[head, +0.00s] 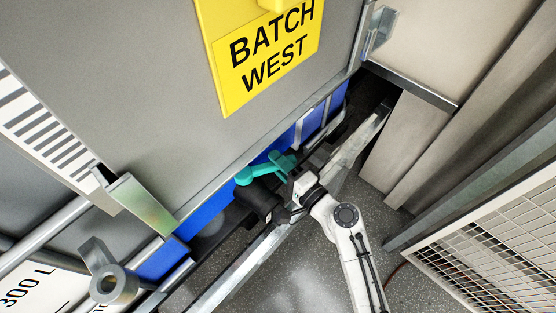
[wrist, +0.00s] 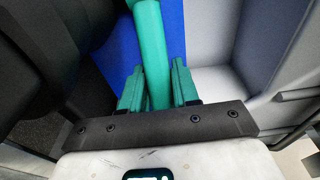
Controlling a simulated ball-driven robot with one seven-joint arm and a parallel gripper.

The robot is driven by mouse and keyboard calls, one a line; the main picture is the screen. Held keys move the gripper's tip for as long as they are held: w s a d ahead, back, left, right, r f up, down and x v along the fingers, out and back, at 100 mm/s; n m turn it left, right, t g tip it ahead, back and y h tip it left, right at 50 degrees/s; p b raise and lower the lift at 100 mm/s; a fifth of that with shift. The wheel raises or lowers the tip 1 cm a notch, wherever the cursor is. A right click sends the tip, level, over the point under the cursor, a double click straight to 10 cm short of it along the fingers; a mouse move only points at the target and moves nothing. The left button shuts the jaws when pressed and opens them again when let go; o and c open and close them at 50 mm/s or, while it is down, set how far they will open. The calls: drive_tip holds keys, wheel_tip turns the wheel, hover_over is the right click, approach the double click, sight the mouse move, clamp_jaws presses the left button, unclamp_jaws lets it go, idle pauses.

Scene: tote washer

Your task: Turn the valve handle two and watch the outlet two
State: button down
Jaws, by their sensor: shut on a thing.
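A teal valve handle (head: 249,174) sits on a black valve body (head: 262,200) low on the grey container, in front of its blue lower part. My gripper (head: 283,163) is shut on the handle from the right. In the wrist view the handle (wrist: 152,40) runs between the two green fingers (wrist: 156,75). I see no number on this handle. The black body, perhaps with its outlet, shows at the left of the wrist view. The outlet's opening cannot be made out, and no flow is visible.
A yellow "BATCH WEST" sign (head: 265,55) hangs on the grey container wall (head: 130,60). A metal rail (head: 245,265) runs below the valve. A white mesh panel (head: 500,240) stands at the right. Speckled floor (head: 300,285) is open in front.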

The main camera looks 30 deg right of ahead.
drive_tip(key=c, duration=0.9)
unclamp_jaws()
drive_tip(key=shift+s, duration=0.1)
drive_tip(key=s+b, duration=0.1)
drive_tip(key=s, duration=0.2)
drive_tip(key=s+d+b, duration=0.1)
drive_tip(key=s, duration=0.3)
drive_tip(key=s+d+b, duration=0.1)
drive_tip(key=s, duration=0.2)
drive_tip(key=shift+s, duration=0.25)
